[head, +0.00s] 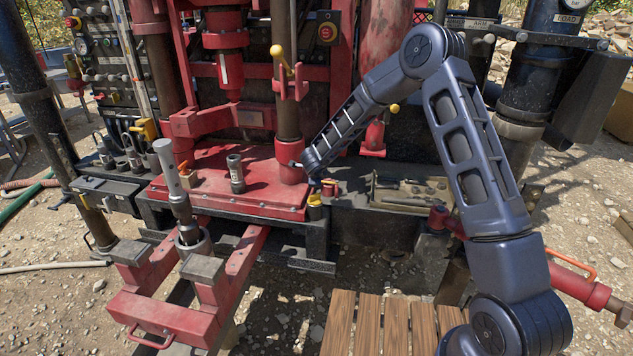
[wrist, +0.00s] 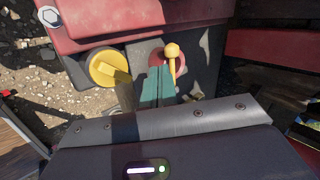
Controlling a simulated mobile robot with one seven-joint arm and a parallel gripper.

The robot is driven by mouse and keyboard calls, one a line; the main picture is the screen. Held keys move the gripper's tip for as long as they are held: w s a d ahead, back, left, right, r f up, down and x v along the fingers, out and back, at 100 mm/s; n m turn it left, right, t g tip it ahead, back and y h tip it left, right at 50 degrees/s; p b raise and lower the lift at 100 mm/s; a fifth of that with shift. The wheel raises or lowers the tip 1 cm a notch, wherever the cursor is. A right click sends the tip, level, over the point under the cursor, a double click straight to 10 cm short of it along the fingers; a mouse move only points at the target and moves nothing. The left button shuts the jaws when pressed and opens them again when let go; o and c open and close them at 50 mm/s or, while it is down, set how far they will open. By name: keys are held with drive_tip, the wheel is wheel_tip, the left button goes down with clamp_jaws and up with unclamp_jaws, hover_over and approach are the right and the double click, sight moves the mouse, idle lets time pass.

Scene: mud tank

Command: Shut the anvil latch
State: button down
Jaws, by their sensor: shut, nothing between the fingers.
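A small lever with an orange-yellow knob (wrist: 172,50) stands on a red round base in the wrist view; it looks like the anvil latch, but no label shows. In the head view a small red fitting (head: 330,187), probably the same part, sits at the front right edge of the red deck (head: 255,202). My gripper (wrist: 163,74) is shut and empty. Its teal fingers are together right at the lever, overlapping the red base in view; I cannot tell whether they touch. In the head view my gripper (head: 314,182) points down beside the fitting, its fingertips hard to make out.
A yellow round cap (wrist: 108,68) with a grip bar is just left of my fingers. A tool tray (head: 408,195) lies to the right. A wooden slatted platform (head: 385,325) is in front.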

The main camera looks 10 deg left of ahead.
drive_tip(key=v, duration=0.6)
drive_tip(key=shift+s+r, duration=0.25)
drive_tip(key=shift+s, duration=0.05)
drive_tip(key=shift+a, duration=0.15)
drive_tip(key=d+r+n+t+y, duration=0.15)
drive_tip(key=d+r+n, duration=0.35)
drive_tip(key=r, duration=0.5)
drive_tip(key=d+r+n+g+y, duration=0.1)
drive_tip(key=d+r+n+y, duration=0.15)
drive_tip(key=d+r, duration=0.65)
drive_tip(key=s+d+r+n, duration=0.4)
drive_tip(key=s+d+r, duration=0.45)
drive_tip(key=d, duration=0.25)
drive_tip(key=s+d+n+g+h, duration=0.4)
drive_tip(key=s+d+h, duration=0.1)
drive_tip(key=s+d, duration=2)
drive_tip(key=shift+d, duration=0.3)
